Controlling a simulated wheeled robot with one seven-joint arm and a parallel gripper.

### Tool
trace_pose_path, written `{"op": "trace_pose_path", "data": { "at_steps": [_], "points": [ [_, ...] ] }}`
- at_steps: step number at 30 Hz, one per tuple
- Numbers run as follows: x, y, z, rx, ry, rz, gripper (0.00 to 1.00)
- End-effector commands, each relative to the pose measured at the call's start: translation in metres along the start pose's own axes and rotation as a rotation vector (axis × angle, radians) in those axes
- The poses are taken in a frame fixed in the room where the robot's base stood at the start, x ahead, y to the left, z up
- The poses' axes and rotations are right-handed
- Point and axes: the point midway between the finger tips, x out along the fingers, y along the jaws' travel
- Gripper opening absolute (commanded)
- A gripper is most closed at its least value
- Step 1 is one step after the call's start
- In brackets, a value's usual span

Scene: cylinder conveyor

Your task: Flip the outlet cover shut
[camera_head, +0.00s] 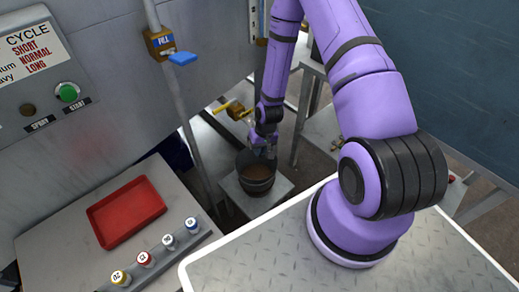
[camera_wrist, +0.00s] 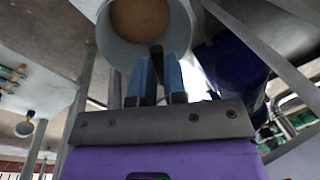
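In the wrist view, a light grey round rim (camera_wrist: 118,45) with a brown disc inside it stands just beyond my gripper (camera_wrist: 160,62). I cannot tell whether this is the outlet or the bucket, and I cannot pick out the cover for sure. My two blue fingers are close together, with a narrow dark piece showing between them; I cannot tell if they grip it. In the head view, my gripper (camera_head: 264,147) hangs low over the far rim of a dark bucket (camera_head: 257,184) with brown contents. The fingertips are too small there to read.
The bucket stands on a small grey stand (camera_head: 277,198). A yellow-handled valve (camera_head: 237,110) is beside my wrist. A blue-handled FILL valve (camera_head: 163,44) is on a pipe at upper left. A red tray (camera_head: 126,212) and several capped bottles sit on the left table. A blue drum (camera_wrist: 232,65) shows in the wrist view.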

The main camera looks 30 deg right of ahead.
Motion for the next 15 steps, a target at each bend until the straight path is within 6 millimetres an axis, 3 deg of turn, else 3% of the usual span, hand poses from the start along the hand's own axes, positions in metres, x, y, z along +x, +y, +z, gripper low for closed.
{"op": "trace_pose_path", "data": {
  "at_steps": [1, 3, 15],
  "points": [
    [-0.0001, 0.0, -0.0005, 0.0, 0.001, 0.0, 0.23],
    [-0.0001, 0.0, -0.0004, 0.001, 0.001, 0.0, 0.38],
    [-0.0063, 0.0, -0.0008, 0.001, 0.002, 0.0, 0.38]
  ]
}}
